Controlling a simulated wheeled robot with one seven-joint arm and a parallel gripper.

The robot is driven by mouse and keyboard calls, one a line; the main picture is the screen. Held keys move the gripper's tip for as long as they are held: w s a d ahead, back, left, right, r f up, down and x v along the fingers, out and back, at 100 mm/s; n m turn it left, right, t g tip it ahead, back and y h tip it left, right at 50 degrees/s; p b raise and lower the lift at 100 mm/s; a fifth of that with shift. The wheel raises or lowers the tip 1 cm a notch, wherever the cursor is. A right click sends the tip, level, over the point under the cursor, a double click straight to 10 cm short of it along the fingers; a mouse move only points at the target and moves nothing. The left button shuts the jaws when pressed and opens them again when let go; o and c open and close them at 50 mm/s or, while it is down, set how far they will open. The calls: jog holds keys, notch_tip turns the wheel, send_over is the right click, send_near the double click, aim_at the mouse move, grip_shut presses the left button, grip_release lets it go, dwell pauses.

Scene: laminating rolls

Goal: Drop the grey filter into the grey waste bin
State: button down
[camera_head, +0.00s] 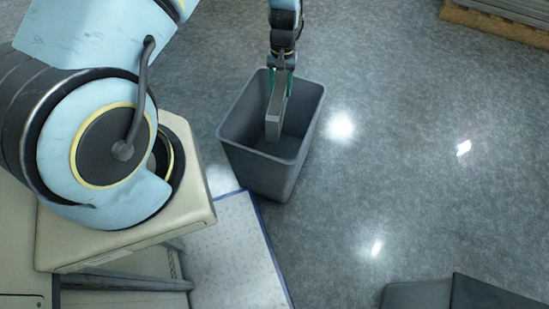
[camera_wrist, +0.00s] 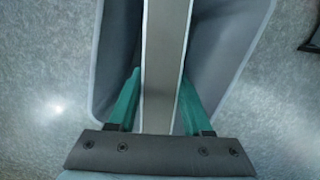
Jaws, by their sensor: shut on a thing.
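The grey filter (camera_head: 275,112) is a long flat bar held between the fingers of my gripper (camera_head: 281,84). In the wrist view the filter (camera_wrist: 164,70) runs up the middle between the green fingertips of my gripper (camera_wrist: 158,95). The grey waste bin (camera_head: 262,177) stands upright and open on the floor. The filter is over the bin's opening, its lower end appearing within the rim; how deep it reaches is hard to tell. In the wrist view the bin's rim and walls (camera_wrist: 222,60) show on both sides of the filter.
A white patterned panel with a blue edge (camera_head: 235,245) lies just in front of the bin. A wooden pallet (camera_head: 500,22) with grey sheets is at the top right. A dark grey box (camera_head: 470,295) is at the bottom right. The floor right of the bin is clear.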

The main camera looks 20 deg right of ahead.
jog(key=shift+f+b, duration=1.8)
jog(key=shift+f, duration=1)
jog(key=shift+c, duration=1.2)
grip_release()
jog(key=r, duration=0.3)
jog(key=w+r, duration=0.1)
jog(key=r, duration=0.6)
jog(key=shift+w+d, duration=0.15)
jog(key=shift+d, duration=0.2)
jog(key=shift+r, duration=0.4)
